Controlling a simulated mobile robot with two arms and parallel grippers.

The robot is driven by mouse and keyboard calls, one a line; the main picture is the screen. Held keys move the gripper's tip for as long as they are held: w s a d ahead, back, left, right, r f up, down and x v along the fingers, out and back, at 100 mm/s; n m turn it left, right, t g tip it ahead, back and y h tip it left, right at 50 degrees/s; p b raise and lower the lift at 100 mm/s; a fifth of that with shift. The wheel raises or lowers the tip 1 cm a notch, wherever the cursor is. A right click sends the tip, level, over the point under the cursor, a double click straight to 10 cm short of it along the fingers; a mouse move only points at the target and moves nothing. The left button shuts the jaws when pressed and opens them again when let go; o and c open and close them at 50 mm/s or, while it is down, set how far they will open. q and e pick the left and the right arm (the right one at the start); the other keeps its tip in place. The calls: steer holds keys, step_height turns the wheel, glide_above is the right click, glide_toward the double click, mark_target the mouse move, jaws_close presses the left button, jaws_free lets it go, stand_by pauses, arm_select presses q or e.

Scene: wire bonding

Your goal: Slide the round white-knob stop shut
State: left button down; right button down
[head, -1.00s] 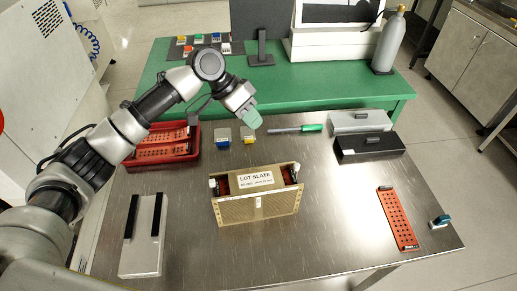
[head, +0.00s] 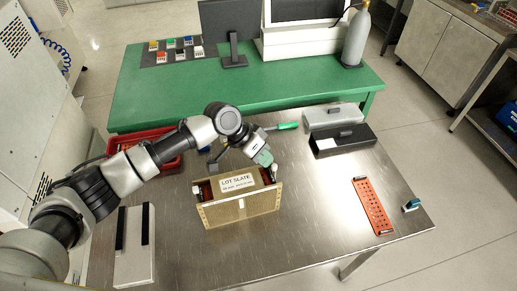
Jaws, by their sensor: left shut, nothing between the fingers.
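A tan magazine box (head: 240,208) with a "LOT SLATE" label (head: 237,182) stands on the steel table. A small white knob (head: 275,169) shows at its right end, and another white piece (head: 196,189) at its left end. Which of these is the round-knob stop, and how far it is slid, is too small to tell. My left gripper (head: 264,159), with greenish fingertips, is shut and empty just above and behind the right-end knob. Whether it touches the knob I cannot tell. My right gripper is not in view.
A red tray (head: 163,165) lies behind my left arm. A grey box (head: 333,116) and a black box (head: 342,140) stand at the back right. A red perforated strip (head: 372,206) lies at right, a pale block with black rails (head: 134,262) at front left. The front middle is clear.

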arm_select(q)
steer(key=shift+s+d, duration=0.15)
steer(key=shift+s+d+r+p, duration=0.15)
steer(key=shift+s+d+p, duration=0.3)
steer(key=shift+s+p, duration=0.45)
